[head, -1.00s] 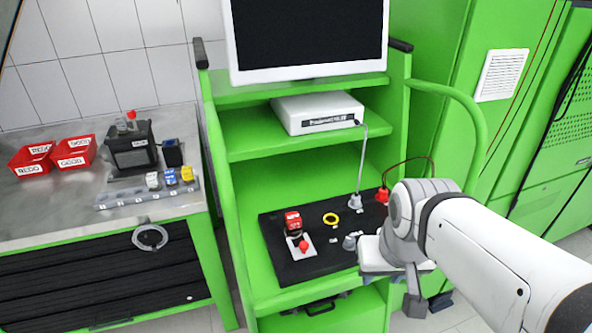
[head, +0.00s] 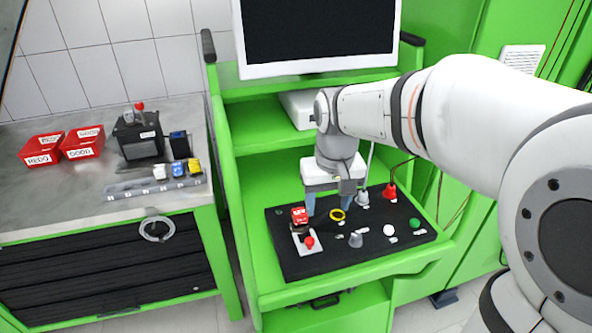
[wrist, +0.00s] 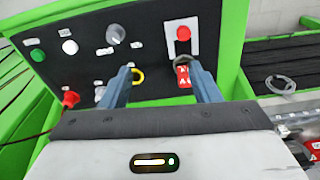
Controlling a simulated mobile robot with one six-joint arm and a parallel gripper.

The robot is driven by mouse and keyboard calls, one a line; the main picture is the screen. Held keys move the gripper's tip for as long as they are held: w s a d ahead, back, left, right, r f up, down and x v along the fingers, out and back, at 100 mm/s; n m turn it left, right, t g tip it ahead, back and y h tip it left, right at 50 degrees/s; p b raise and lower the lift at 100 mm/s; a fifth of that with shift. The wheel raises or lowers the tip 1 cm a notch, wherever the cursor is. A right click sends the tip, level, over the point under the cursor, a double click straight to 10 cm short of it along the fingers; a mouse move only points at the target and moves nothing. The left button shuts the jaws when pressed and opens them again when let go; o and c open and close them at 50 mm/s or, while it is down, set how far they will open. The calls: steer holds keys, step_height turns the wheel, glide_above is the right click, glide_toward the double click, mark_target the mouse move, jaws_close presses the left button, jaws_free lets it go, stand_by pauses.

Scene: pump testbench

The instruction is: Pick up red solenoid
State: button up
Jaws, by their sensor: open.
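The red solenoid (head: 299,215) is a small red block with white markings on the black panel. It stands behind the red knob on the white plate. My gripper (head: 328,206) points down over the back of the panel, its blue fingers apart and empty. It is just right of the solenoid in the head view. In the wrist view the solenoid (wrist: 183,75) shows beside the inner side of the right finger, which partly covers it. The open fingers (wrist: 159,66) also have the yellow ring near the left one.
The black panel (head: 375,250) carries a red knob (head: 309,243), a yellow ring (head: 338,214), a grey knob (head: 355,240), white and green buttons and a red plug (head: 389,192). The shelf and monitor (head: 318,35) are above. A bench with red bins (head: 82,143) is left.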

steer(key=n+g, duration=0.1)
glide_above(299, 212)
steer(key=shift+s+a+f, duration=0.15)
steer(key=shift+s+f, duration=0.25)
steer(key=shift+f, duration=0.35)
steer(key=shift+a+f, duration=0.15)
steer(key=shift+f, duration=0.15)
steer(key=shift+w+d+f+p, duration=0.15)
steer(key=shift+f+p, duration=0.1)
steer(key=shift+f, duration=0.95)
steer(key=shift+w+d+f+p, duration=0.1)
steer(key=shift+f+p, duration=0.15)
steer(key=shift+f, duration=0.9)
steer(key=shift+w+d+f+p, duration=0.15)
steer(key=shift+f+p, duration=0.1)
steer(key=shift+f, duration=0.95)
steer(key=c, duration=1.2)
